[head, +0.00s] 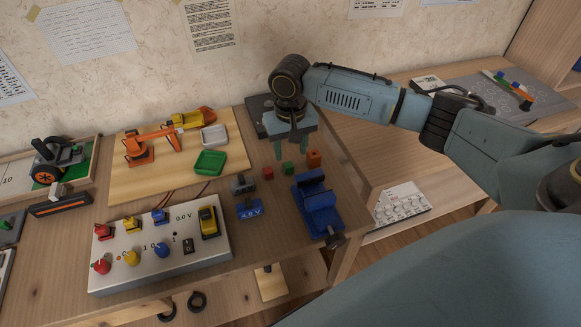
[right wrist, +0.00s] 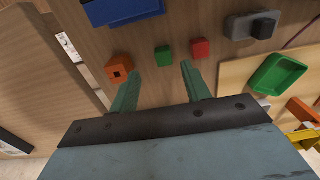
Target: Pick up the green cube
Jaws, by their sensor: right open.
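The small green cube (head: 288,168) rests on the wooden table, between a red cube (head: 268,172) and an orange block (head: 314,159). My right gripper (head: 291,152) is above the table just behind the cubes, fingers pointing down, open and empty. In the right wrist view the green cube (right wrist: 163,56) lies just beyond the gap between the two green fingertips (right wrist: 160,70). The red cube (right wrist: 200,48) is to its right and the orange block (right wrist: 119,67), with a dark hole, to its left. My left gripper is not in view.
A blue vise (head: 318,205) stands in front of the cubes, near the table's right edge. A grey block (head: 243,184) and a blue display (head: 249,208) are to the left. A green tray (head: 209,162) and a control box (head: 160,252) are farther left.

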